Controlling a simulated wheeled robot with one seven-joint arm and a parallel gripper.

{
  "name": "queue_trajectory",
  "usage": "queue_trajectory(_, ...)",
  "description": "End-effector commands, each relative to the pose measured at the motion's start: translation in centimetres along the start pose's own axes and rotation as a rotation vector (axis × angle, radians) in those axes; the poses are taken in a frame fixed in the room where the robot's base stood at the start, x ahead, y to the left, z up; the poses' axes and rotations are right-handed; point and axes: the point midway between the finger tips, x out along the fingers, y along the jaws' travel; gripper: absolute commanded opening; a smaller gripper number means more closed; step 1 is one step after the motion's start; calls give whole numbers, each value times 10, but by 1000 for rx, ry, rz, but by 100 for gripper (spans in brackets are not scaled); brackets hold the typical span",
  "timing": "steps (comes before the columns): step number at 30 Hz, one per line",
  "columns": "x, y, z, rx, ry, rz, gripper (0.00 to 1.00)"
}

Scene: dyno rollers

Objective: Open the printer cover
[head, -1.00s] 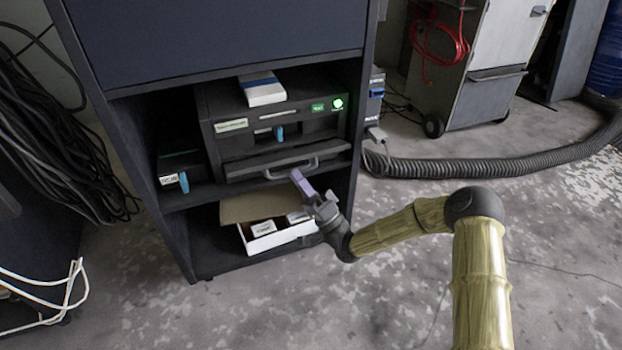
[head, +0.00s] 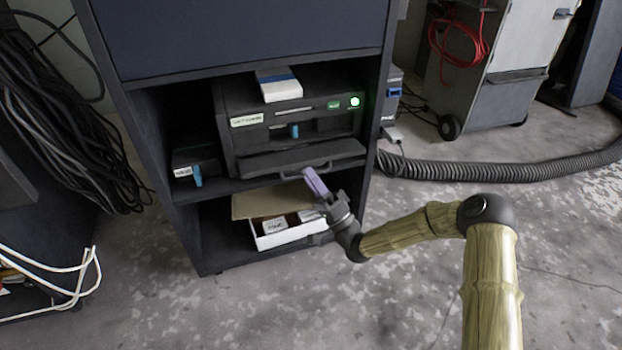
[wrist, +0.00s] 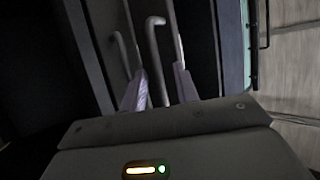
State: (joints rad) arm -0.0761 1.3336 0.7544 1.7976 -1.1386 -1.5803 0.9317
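The dark printer (head: 272,132) sits on the middle shelf of the cabinet. Its front cover (head: 270,163) is a wide dark panel that looks tipped a little outward, with a bar handle (head: 290,177) along its lower front. My gripper (head: 313,182), with purple fingers, is at the right part of the handle. In the wrist view my gripper (wrist: 159,88) has its two fingers apart, with the handle bar (wrist: 154,50) running between them. I cannot tell whether either finger touches the bar.
A white box (head: 280,85) lies on the printer. An open carton (head: 290,235) stands on the shelf below, close under my gripper. A small dark device (head: 195,163) is left of the printer. A ribbed hose (head: 480,170) crosses the floor at right; cables (head: 60,110) hang at left.

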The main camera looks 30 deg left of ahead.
Motion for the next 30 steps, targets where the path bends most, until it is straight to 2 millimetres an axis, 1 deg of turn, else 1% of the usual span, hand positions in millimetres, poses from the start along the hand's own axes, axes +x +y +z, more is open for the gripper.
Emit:
queue_trajectory(6,-5,0,-1,1,2,1,31)
queue_trajectory(8,-10,0,-1,2,2,2,31)
queue_trajectory(11,-22,-1,-2,2,3,3,31)
queue_trajectory(14,-40,-2,-1,2,2,4,31)
queue_trajectory(30,-148,-1,0,2,1,3,31)
